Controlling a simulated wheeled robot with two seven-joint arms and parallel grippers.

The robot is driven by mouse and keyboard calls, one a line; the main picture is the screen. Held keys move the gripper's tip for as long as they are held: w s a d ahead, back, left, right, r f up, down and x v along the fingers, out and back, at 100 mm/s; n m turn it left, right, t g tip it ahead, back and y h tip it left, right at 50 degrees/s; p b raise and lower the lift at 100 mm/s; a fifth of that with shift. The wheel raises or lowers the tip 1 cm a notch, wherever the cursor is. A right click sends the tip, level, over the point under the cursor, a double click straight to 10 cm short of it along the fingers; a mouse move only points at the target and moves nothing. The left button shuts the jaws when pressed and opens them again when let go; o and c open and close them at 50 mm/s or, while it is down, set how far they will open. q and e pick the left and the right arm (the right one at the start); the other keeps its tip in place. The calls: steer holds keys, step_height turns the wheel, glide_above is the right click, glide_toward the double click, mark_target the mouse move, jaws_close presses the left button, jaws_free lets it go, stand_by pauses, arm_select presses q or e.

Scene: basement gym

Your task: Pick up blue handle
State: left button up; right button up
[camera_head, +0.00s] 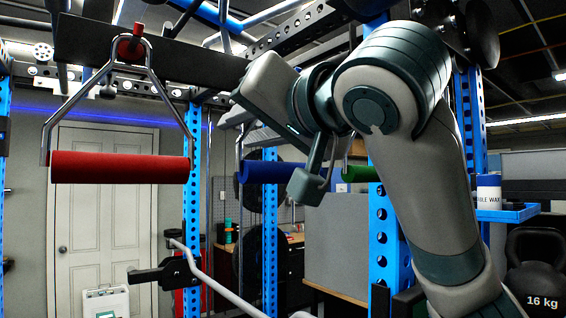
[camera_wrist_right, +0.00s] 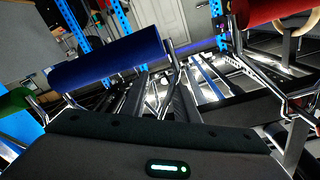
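The blue handle (camera_head: 262,172) is a thick blue cylinder hanging level from a metal bracket, in the middle of the head view. My right arm reaches in from the right, and its gripper (camera_head: 310,183) overlaps the right part of the blue handle in that view. In the right wrist view the blue handle (camera_wrist_right: 108,58) is whole and tilted, beyond the dark gripper body, with a visible gap. No finger shows closed around it. The fingertips do not show clearly enough to tell open from shut. My left gripper is not in view.
A red handle (camera_head: 120,168) hangs at left, nearer. A green handle (camera_head: 361,174) is mostly hidden behind my right arm; it also shows in the right wrist view (camera_wrist_right: 14,101). Blue rack uprights (camera_head: 192,215) and a bent metal bar (camera_head: 215,285) stand below and around.

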jaws_close()
stand_by(1.3)
